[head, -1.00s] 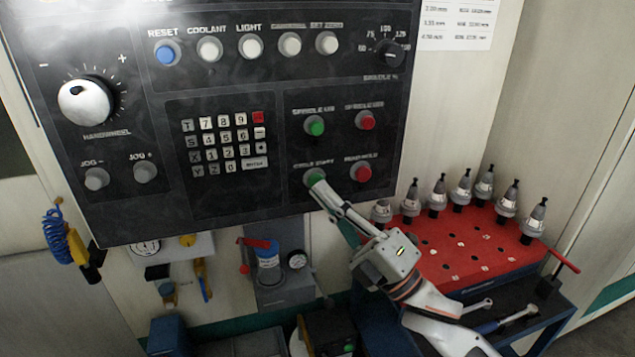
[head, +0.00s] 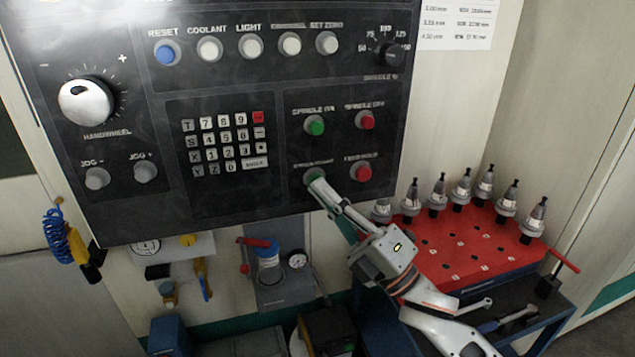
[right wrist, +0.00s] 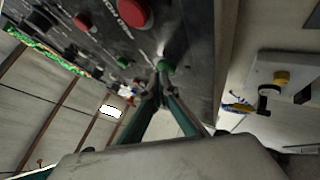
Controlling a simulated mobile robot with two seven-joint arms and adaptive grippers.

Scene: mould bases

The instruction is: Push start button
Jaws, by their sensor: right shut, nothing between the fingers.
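The green cycle start button (head: 314,175) is at the lower right of the black control panel (head: 240,190). My right gripper (head: 317,186) is shut and empty. Its fingertips are at the lower edge of that button and partly cover it; I cannot tell whether they press it. In the right wrist view the green button (right wrist: 166,67) shows just past the closed fingertips (right wrist: 160,93). My left gripper is not in view.
The red feed hold button (head: 361,173) is close to the right of my fingertips. The green spindle on button (head: 314,126) is above. A red tool rack (head: 465,248) with several tool holders stands right of my arm. A keypad (head: 226,142) is to the left.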

